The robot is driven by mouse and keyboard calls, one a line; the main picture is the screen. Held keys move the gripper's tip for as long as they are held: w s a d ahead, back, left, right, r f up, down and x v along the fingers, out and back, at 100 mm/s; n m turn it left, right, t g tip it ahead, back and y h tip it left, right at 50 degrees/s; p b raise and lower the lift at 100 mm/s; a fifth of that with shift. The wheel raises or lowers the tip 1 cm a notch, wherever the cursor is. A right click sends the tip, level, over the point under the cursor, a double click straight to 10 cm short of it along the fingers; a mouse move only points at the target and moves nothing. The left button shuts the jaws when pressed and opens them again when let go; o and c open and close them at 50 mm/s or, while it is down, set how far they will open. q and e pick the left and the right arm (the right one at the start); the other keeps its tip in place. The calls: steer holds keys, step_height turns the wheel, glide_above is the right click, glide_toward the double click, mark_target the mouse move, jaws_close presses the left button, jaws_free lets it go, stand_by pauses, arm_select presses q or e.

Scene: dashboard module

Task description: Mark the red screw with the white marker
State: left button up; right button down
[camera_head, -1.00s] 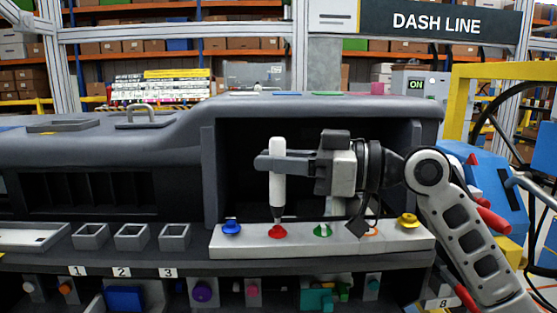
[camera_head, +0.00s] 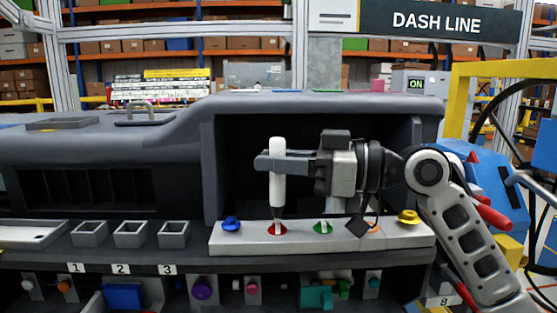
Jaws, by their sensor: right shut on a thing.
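The white marker (camera_head: 277,172) stands upright, held by my right gripper (camera_head: 269,162). The gripper is shut on the marker's middle, with the dark tip pointing down. The red screw (camera_head: 269,231) sits in the pale strip (camera_head: 300,242) at the front of the dashboard module. The tip is directly over the screw, at or very near its top; I cannot tell whether they touch. A pale streak shows on the red screw. My left gripper is not in view.
The same strip carries a blue screw (camera_head: 231,224), a green screw with a pale streak (camera_head: 323,228), an orange screw partly hidden by my right arm, and a yellow screw (camera_head: 408,217). The recess walls (camera_head: 209,170) surround the gripper. Square bins (camera_head: 131,235) stand left.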

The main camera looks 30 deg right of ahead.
mark_target(278, 139)
steer(key=shift+r+p, duration=1.95)
steer(key=shift+r, duration=0.55)
